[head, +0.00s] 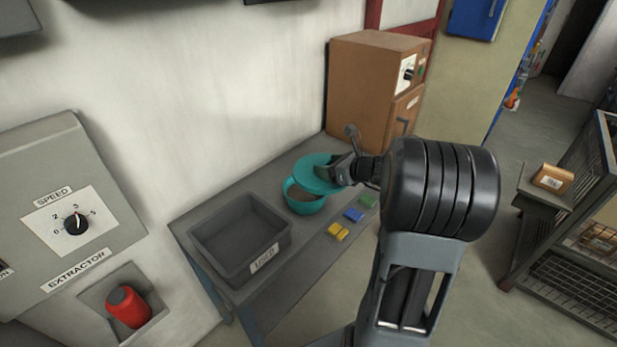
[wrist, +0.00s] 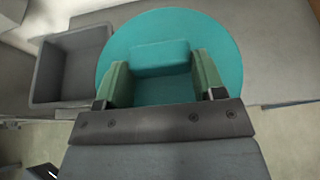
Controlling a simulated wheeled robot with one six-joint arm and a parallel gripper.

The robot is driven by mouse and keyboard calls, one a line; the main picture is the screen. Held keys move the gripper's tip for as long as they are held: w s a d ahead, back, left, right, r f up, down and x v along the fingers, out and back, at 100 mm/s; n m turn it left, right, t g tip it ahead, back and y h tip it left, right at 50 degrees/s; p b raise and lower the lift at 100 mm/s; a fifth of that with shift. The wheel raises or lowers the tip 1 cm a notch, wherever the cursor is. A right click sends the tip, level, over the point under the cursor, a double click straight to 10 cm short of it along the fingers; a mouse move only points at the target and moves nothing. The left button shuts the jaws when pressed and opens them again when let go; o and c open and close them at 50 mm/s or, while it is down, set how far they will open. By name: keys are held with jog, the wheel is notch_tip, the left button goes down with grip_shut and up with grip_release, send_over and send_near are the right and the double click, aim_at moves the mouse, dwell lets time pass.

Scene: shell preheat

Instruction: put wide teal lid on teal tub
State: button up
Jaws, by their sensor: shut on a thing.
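The wide teal lid (head: 314,174) is a flat round disc with a block-shaped handle. It is held tilted over the upper right part of the teal tub (head: 304,204). The tub stands upright on the grey bench, and part of its open mouth shows at the left of the lid. My gripper (head: 335,173) is shut on the lid's handle. In the wrist view the lid (wrist: 222,50) fills the middle, with the handle between the two green fingers of my gripper (wrist: 163,80). The lid hides the tub there.
A grey bin (head: 263,262) with a label stands left of the tub on the bench (head: 220,190). Yellow (head: 338,231), blue (head: 354,215) and green (head: 368,201) blocks lie along the front. A brown cabinet (head: 365,85) stands behind at the right end.

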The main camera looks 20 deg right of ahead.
aim_at(312, 171)
jog(key=w+f, duration=0.2)
jog(key=w+a+f, duration=0.1)
jog(key=w+f, duration=0.3)
jog(key=w, duration=0.1)
jog(key=shift+a, duration=0.4)
jog(key=f, duration=0.2)
jog(key=w+f+p, duration=0.1)
jog(key=f, duration=0.1)
jog(key=shift+w+a+f, duration=0.15)
jog(key=shift+f, duration=0.15)
jog(key=shift+f, duration=0.15)
jog(key=o, duration=1)
jog(key=shift+c, duration=0.2)
